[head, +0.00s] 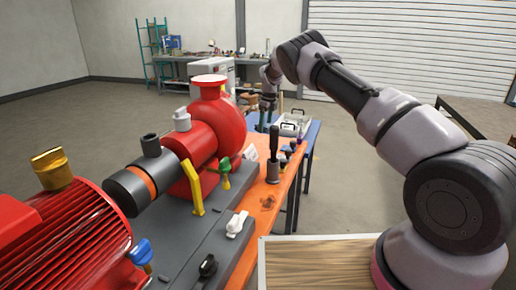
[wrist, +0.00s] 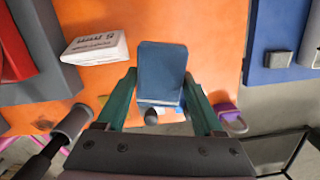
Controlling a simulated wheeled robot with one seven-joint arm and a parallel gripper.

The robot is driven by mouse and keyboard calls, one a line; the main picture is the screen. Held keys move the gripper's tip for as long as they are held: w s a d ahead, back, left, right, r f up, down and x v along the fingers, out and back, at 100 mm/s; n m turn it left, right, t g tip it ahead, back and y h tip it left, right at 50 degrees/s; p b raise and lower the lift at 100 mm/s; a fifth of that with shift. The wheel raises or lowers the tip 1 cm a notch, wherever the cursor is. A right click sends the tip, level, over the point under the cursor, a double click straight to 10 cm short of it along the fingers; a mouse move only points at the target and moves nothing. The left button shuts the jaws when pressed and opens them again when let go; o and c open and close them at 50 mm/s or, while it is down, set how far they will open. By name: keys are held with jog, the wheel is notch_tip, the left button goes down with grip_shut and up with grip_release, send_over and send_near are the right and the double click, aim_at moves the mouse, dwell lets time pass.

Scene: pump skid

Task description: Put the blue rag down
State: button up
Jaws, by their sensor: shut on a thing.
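The blue rag (wrist: 162,68) is a folded block between the two green fingers of my gripper (wrist: 160,84) in the wrist view. My gripper is shut on it. Below it lies the orange bench top; I cannot tell how high above it the rag is. In the head view my gripper (head: 263,120) is small, at the far part of the orange bench (head: 265,192), beyond the red pump (head: 210,120). The rag cannot be made out there.
A white printed box (wrist: 95,47) lies left of the rag. A purple padlock (wrist: 230,118) is at the right near the bench edge. A blue surface (wrist: 262,72) with a grey block stands further right. A dark-handled tool (head: 273,150) stands upright on the bench. Orange surface beyond the rag is bare.

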aim_at(258, 149)
jog(key=a, duration=0.1)
jog(key=w+a+m, duration=0.1)
jog(key=shift+w+a, duration=0.2)
jog(key=shift+a, duration=0.1)
jog(key=shift+w+a+f+m, duration=0.1)
jog(key=shift+a+f+m, duration=0.15)
jog(key=shift+m, duration=0.15)
notch_tip(258, 149, down, 10)
jog(key=shift+r, duration=0.2)
jog(key=shift+f, duration=0.25)
jog(key=o, duration=1.2)
jog(key=shift+f, duration=0.1)
